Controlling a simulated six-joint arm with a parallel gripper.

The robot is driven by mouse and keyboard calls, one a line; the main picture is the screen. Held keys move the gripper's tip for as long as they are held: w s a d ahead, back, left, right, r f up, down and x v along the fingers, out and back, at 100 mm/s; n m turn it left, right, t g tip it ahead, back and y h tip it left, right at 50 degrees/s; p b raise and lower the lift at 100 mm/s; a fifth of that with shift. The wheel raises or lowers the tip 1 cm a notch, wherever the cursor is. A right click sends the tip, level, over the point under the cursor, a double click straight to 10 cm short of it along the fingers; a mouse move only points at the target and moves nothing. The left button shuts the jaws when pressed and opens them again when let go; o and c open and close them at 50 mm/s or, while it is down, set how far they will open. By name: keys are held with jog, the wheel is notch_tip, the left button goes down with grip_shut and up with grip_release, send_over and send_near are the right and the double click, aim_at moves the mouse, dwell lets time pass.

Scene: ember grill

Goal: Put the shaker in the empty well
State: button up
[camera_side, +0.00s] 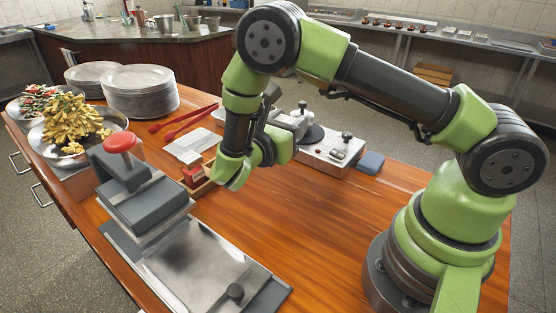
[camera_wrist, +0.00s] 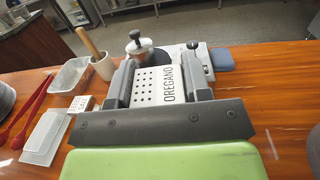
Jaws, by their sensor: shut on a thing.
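The shaker (camera_wrist: 159,86) has a white top with rows of holes and the word OREGANO. In the wrist view it sits between the dark fingers of my gripper (camera_wrist: 158,84), which is shut on it. In the side view my gripper points away from the camera and the green wrist hides much of it. A wooden rack (camera_side: 198,187) stands just left of the wrist and holds a red shaker (camera_side: 192,174). A white lettered shaker top (camera_wrist: 82,103) shows left of my gripper in the wrist view. The empty well is not visible; the wrist and gripper cover part of that area.
A grey press with a red knob (camera_side: 119,143) stands front left by a steel plate (camera_side: 195,262). Red tongs (camera_side: 184,122) and a pale tray (camera_side: 193,146) lie behind the rack. A control box (camera_side: 335,150) and blue sponge (camera_side: 371,163) are right. The table's middle is clear.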

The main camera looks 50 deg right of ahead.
jog(key=a+r+n+t+y, duration=0.35)
jog(key=a+n+t, duration=0.2)
jog(key=t, duration=0.25)
jog(key=n+t+y, duration=0.2)
jog(key=n+t, duration=0.1)
jog(key=t, duration=0.1)
send_over(270, 219)
jog(key=shift+f, duration=6.9)
jog(key=shift+f, duration=0.15)
jog(key=o, duration=1.1)
jog(key=shift+c, duration=0.2)
